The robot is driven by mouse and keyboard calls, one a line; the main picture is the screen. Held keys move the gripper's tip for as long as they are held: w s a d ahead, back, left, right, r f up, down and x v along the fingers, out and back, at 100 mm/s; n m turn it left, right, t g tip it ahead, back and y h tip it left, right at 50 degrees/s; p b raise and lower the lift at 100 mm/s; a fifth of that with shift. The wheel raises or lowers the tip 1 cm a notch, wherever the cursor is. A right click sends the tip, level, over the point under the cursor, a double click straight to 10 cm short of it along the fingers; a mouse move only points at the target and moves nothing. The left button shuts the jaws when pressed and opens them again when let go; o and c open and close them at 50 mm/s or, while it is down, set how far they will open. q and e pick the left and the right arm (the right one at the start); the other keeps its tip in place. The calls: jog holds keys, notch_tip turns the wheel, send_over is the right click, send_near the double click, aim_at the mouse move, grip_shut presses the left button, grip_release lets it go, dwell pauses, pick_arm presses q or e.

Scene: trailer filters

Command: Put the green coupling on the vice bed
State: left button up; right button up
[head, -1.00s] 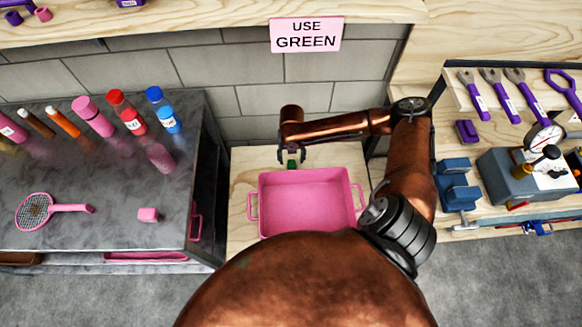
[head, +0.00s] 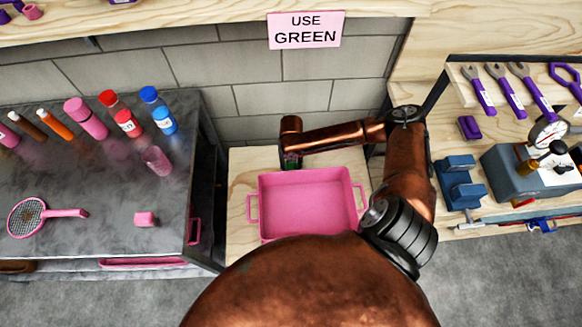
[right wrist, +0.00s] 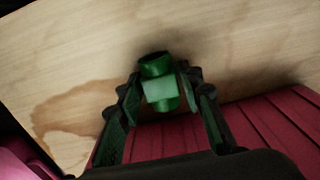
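The green coupling (right wrist: 158,92) lies on light wood, between the two fingers of my right gripper (right wrist: 160,100) in the right wrist view. The fingers stand apart on either side of it; firm contact does not show. In the head view the right gripper (head: 291,163) is low over the wood just behind the pink tray, and it mostly hides the coupling. The blue vice (head: 459,184) stands on the right-hand bench, with the space between its jaws facing up. My left gripper is not in view.
The pink tray (head: 262,211) is right in front of the right gripper. A grey box with a gauge (head: 518,172) stands right of the vice. Wrenches (head: 505,92) lie behind it. A dark bench (head: 100,190) with bottles is at left. A sign (head: 306,30) reads "USE GREEN".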

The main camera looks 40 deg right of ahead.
aim_at(291, 165)
jog(key=c, duration=0.8)
jog(key=shift+c, duration=0.2)
notch_tip(291, 165, up, 10)
jog(key=p, duration=0.3)
pick_arm(q)
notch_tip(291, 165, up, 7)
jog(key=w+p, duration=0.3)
jog(key=p, duration=0.1)
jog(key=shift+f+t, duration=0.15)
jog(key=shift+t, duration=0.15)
pick_arm(e)
jog(key=w+a+r+m, duration=0.1)
jog(key=a+r+m, duration=0.9)
jog(key=r+m, duration=0.3)
jog(key=w+a+r+m, duration=0.1)
jog(key=a+r+m, duration=0.9)
jog(key=r+m, duration=0.4)
jog(key=shift+m, duration=0.5)
jog(key=shift+w, duration=0.1)
